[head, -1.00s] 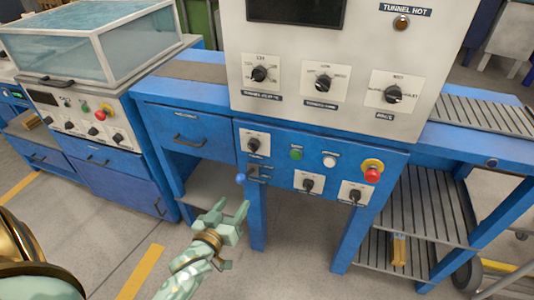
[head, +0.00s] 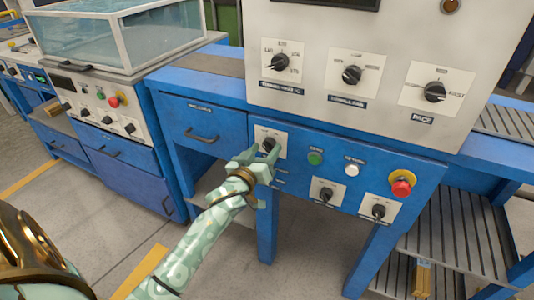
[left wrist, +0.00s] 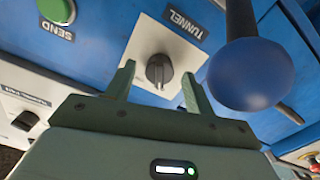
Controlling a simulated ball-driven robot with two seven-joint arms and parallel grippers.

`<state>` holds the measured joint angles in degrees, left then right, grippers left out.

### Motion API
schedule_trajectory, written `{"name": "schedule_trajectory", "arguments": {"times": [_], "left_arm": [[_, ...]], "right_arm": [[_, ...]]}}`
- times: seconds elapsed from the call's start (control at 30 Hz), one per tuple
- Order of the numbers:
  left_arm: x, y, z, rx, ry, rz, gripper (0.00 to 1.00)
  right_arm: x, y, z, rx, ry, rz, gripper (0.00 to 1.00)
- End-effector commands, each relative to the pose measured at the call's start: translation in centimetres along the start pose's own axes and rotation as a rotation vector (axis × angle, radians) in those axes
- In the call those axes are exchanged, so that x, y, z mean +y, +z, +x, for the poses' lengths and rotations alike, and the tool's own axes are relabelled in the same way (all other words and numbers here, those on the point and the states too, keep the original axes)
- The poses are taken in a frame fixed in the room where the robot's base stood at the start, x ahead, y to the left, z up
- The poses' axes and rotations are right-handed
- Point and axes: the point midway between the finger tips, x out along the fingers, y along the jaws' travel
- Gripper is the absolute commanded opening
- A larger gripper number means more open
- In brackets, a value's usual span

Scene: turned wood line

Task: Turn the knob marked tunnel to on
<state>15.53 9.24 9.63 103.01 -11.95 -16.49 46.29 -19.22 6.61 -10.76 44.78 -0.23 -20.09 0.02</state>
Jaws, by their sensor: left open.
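The tunnel knob (left wrist: 159,71) is a dark grey knob on a white plate, with the label TUNNEL (left wrist: 183,25) beside it in the left wrist view. In the head view the tunnel knob (head: 268,145) sits at the upper left of the blue front panel. My left gripper (left wrist: 157,85) is open, with its two fingers on either side of the knob and no clear contact. It also shows in the head view (head: 254,160), right at the plate. I cannot read the knob's setting. My right gripper is not in view.
A blue ball-ended lever (left wrist: 248,72) stands close beside my left gripper. A green SEND button (left wrist: 57,10), a white button (head: 352,170), a red stop button (head: 401,188) and two more knobs share the panel. Larger dials (head: 352,75) sit above. The floor in front is clear.

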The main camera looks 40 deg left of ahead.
Motion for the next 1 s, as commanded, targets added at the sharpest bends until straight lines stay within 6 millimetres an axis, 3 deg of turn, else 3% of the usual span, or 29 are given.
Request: {"name": "schedule_trajectory", "arguments": {"times": [0.33,0.37,0.5,1.0], "left_arm": [[0.03,-0.11,0.56,0.001,0.000,-0.001,0.54],[0.03,-0.10,0.56,0.001,0.000,-0.001,0.48],[0.03,-0.08,0.54,0.001,0.000,-0.001,0.09],[0.12,-0.35,0.50,0.001,0.000,0.096,0.09]], "right_arm": [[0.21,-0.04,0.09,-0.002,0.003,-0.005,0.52],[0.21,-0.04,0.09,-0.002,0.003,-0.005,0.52],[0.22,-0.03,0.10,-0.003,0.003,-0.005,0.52],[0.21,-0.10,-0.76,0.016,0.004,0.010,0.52]]}}
